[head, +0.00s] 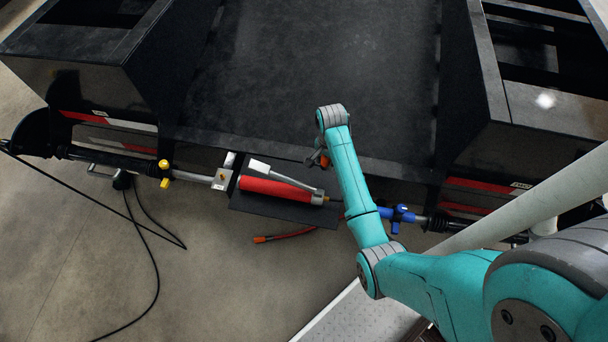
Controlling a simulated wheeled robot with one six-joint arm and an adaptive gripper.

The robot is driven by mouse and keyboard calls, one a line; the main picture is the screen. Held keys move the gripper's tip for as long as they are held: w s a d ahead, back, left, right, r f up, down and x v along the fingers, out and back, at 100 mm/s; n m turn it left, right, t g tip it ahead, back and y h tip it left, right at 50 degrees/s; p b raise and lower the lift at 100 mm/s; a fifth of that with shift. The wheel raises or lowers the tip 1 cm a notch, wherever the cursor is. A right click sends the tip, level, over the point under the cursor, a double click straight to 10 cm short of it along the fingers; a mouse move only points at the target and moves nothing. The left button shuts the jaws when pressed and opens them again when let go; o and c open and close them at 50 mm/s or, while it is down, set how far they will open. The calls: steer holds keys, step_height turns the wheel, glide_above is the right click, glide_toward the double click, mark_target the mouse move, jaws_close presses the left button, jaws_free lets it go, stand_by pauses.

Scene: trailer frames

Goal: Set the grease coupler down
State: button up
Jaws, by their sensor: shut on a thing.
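My gripper (317,158) shows only in small part at the far end of my teal arm, above the black trailer edge. It is shut on a small orange and dark piece that I take for the grease coupler (324,161); its shape is too small and covered to tell. A red grease gun (270,187) with a grey lever lies on a dark tray (250,205), just below and left of my gripper. A red hose (292,234) with an orange end (260,239) shows below the tray; its other end is hidden.
The black trailer frame (310,80) fills the upper middle. A bar with a yellow fitting (164,172) runs left of the tray, and one with a blue fitting (398,214) runs right. A black cable (155,270) hangs at left.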

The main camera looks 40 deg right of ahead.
mark_target(323, 179)
step_height(323, 179, down, 9)
steer(key=shift+f, duration=0.2)
stand_by(0.3)
steer(key=o, duration=1.2)
steer(key=shift+f, duration=0.1)
step_height(323, 179, up, 12)
steer(key=shift+r, duration=0.15)
steer(key=shift+s, duration=0.15)
